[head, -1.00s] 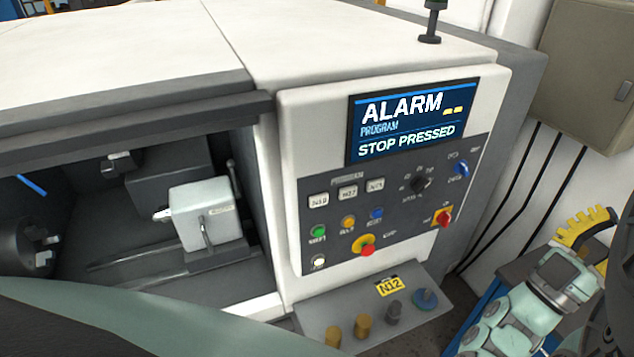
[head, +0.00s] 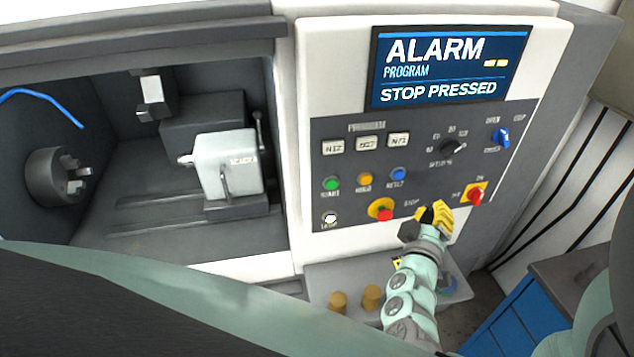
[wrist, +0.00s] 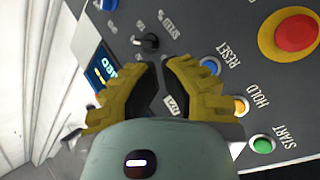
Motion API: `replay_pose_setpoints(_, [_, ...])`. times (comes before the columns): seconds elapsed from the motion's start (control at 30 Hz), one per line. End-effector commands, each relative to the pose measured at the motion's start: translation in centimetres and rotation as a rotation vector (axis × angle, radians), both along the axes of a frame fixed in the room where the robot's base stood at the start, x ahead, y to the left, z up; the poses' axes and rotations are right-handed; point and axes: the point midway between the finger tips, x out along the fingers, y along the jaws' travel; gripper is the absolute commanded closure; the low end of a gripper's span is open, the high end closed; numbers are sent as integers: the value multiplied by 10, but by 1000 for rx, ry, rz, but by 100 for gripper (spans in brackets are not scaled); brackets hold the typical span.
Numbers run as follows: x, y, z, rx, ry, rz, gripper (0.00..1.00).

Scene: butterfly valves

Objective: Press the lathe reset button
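The blue reset button (head: 398,174) sits on the dark control panel (head: 345,192), right of the orange hold button. It also shows in the wrist view (wrist: 210,66), partly behind the right finger, beside its RESET label. My gripper (head: 434,212) is in front of the lower panel, below and right of the blue button. In the wrist view my gripper (wrist: 161,64) has its yellow fingertips nearly together, with nothing held. I cannot tell its exact distance from the panel.
The red stop button on its yellow base (head: 381,209) is just left of my gripper. The green start button (head: 331,183) and orange hold button (head: 366,179) are farther left. A red switch (head: 475,196) is to the right. The screen (head: 446,70) reads ALARM, STOP PRESSED.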

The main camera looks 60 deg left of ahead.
Motion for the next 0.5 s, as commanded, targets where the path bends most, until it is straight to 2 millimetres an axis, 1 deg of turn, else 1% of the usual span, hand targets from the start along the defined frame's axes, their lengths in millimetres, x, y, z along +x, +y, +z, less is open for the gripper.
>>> replay_pose_setpoints(0.1, [-3, 4, -3, -9, 4, 13, 100])
replay_pose_setpoints(0.37, [-3, 4, -2, -8, 2, 11, 100])
replay_pose_setpoints(0.5, [-1, 8, -2, -5, 1, 11, 100])
